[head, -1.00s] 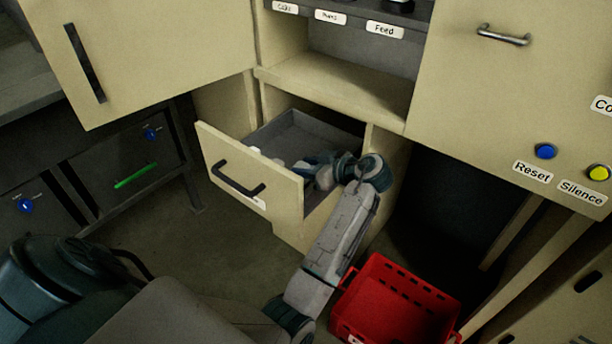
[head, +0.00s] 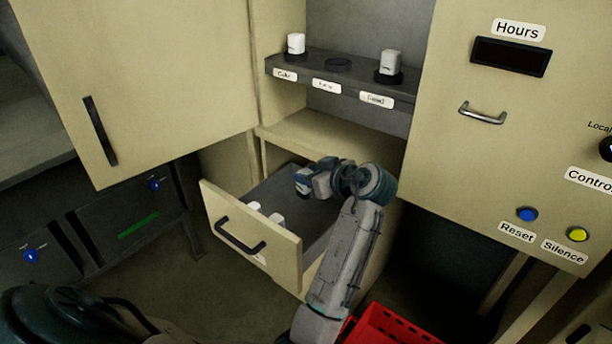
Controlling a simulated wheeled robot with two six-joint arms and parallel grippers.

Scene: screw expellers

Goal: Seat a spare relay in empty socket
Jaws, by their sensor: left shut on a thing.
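The empty socket (head: 338,64) is a dark round base in the middle of a grey shelf. A white relay (head: 296,43) stands in the socket left of it, and another relay (head: 390,62) stands in the socket on the right. My left gripper (head: 302,183) is over the open drawer (head: 283,249), raised above its floor. It is shut on a spare relay, which the fingers mostly hide. Small white spare relays (head: 277,219) remain at the front of the drawer, behind its front panel. My right gripper is not in view.
Labels sit under the sockets; the right one reads Feed. A bare cream ledge (head: 335,128) lies between shelf and drawer. A cabinet door (head: 135,85) is at left, a control panel (head: 500,150) at right. A red crate (head: 392,328) stands on the floor below.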

